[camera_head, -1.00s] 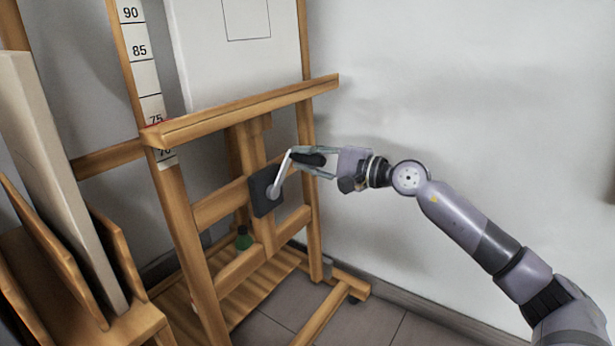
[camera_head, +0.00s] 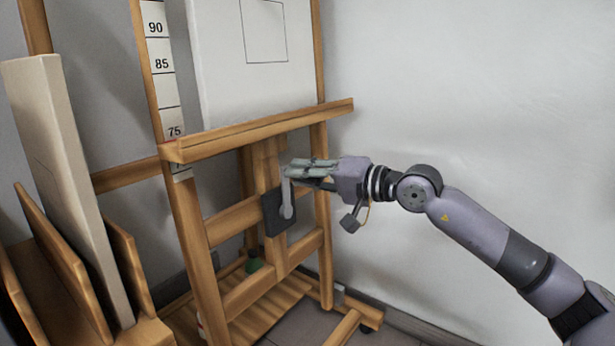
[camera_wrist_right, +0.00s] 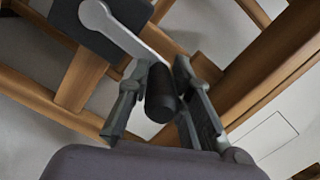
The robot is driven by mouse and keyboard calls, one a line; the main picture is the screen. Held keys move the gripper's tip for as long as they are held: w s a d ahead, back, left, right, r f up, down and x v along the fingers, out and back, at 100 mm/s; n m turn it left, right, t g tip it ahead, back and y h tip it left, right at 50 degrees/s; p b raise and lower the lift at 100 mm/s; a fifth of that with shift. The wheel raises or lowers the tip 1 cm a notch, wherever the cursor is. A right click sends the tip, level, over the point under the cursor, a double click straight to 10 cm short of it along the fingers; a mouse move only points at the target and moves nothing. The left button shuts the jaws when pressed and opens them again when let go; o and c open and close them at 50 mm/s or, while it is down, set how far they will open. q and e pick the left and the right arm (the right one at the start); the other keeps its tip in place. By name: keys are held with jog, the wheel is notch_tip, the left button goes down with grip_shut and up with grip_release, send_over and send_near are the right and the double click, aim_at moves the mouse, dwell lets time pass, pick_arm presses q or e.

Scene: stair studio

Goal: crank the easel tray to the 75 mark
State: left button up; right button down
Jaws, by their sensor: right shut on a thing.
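The wooden easel's tray (camera_head: 265,132) is a level ledge across its front. The number scale (camera_head: 161,82) runs up the left post, and the 75 label shows whole just above the tray's left end. A label below the tray is mostly covered. The crank (camera_head: 287,200) has a grey arm that stands about upright from a dark plate (camera_head: 270,222) below the tray. My right gripper (camera_head: 296,172) is shut on the crank's handle at the arm's top. In the wrist view the black handle (camera_wrist_right: 161,95) lies between the fingers. My left gripper is out of view.
A white canvas (camera_head: 222,75) stands on the tray. At left, a wooden rack (camera_head: 75,275) holds a thick pale panel (camera_head: 70,170). A small green object (camera_head: 254,265) sits low behind the easel. A bare wall (camera_head: 470,110) is at right.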

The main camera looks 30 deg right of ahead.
aim_at(321, 180)
jog(key=shift+s+a+r, duration=0.1)
jog(key=shift+a, duration=0.2)
jog(key=c, duration=1.4)
grip_release()
jog(key=shift+d, duration=0.1)
jog(key=shift+s+d, duration=0.3)
jog(key=shift+s, duration=0.1)
jog(key=shift+v, duration=1.25)
jog(key=v, duration=0.4)
jog(key=shift+a, duration=0.15)
